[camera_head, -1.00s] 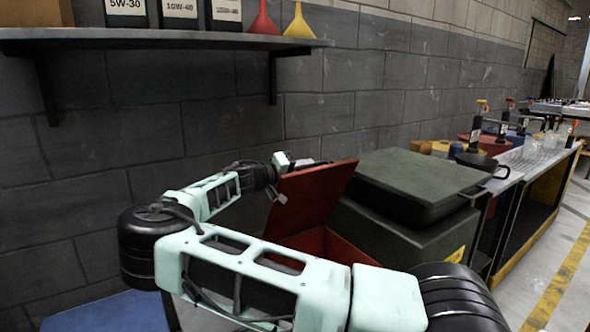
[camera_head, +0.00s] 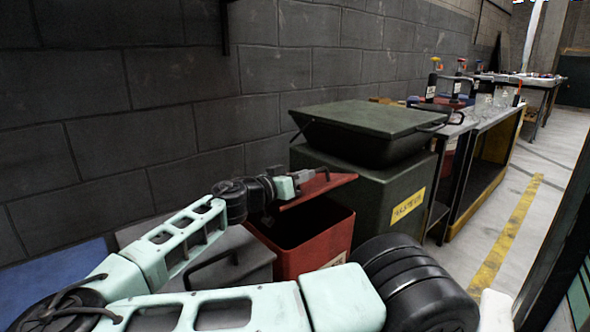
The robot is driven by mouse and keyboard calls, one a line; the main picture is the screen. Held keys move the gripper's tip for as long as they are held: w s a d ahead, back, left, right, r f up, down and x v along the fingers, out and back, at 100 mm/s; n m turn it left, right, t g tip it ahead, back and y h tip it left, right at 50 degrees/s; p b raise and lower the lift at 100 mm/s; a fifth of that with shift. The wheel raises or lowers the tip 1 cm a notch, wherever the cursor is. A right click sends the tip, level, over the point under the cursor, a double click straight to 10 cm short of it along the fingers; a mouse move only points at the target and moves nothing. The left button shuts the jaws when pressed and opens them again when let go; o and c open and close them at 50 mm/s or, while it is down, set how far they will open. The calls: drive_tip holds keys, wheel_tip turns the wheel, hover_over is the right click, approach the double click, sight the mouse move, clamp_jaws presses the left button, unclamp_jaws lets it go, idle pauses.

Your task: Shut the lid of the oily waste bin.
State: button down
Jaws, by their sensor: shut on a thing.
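A red bin (camera_head: 318,249) stands left of a large green bin, with its dark inside showing. Its red lid (camera_head: 328,187) is hinged part way open, tilted at a low angle over the opening. My gripper (camera_head: 318,175) is at the lid's upper edge and is shut on the lid. The exact grip point is small and partly hidden. My arm crosses in front and hides the lower part of the red bin.
The green bin (camera_head: 386,200), with a dark green lid and a yellow label, stands close on the right. A grey box (camera_head: 255,258) with a black handle is left of the red bin. The wall is behind. A bench (camera_head: 485,125) runs along the right; open floor lies beyond.

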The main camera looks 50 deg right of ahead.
drive_tip(key=shift+s+a+f+m+b, duration=0.1)
drive_tip(key=shift+s+f+m+b, duration=0.1)
drive_tip(key=shift+f, duration=0.25)
drive_tip(key=shift+s+a+f+m+b, duration=0.1)
drive_tip(key=shift+s+f+m, duration=0.1)
drive_tip(key=shift+f, duration=0.2)
drive_tip(key=c, duration=1.5)
unclamp_jaws()
drive_tip(key=shift+w, duration=0.1)
drive_tip(key=p+v, duration=0.3)
drive_tip(key=v, duration=1.4)
drive_tip(key=shift+a+f, duration=0.1)
drive_tip(key=shift+a, duration=0.1)
